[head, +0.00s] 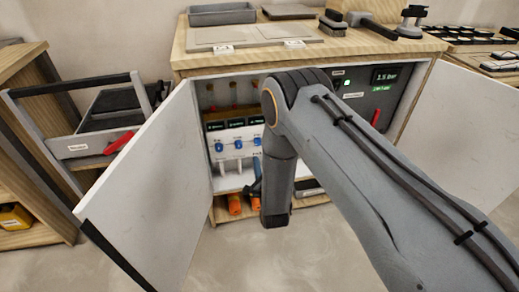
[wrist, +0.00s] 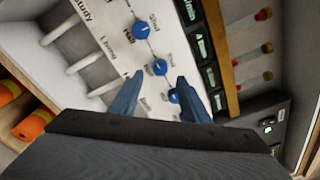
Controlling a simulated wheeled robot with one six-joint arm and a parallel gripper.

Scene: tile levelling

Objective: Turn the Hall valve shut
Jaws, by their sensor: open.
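Three blue valve knobs sit in a row on a white panel inside the open cabinet. In the wrist view they are an upper knob (wrist: 141,30), a middle knob (wrist: 160,67) and a lower knob (wrist: 174,96). Small print beside the upper knob looks like "Hall", but it is tilted and I cannot be sure. "Shut" marks show beside the knobs. My gripper (wrist: 158,79) is open, its blue fingertips pointing at the panel either side of the middle knob's lower area. I cannot tell whether any fingertip touches the panel.
White cabinet doors stand open at left (head: 150,180) and right (head: 450,130). Orange cylinders (wrist: 28,135) lie on the cabinet's lower shelf. White pipes (wrist: 85,62) run below the panel. A dark control box (wrist: 268,122) with a green light sits to the right.

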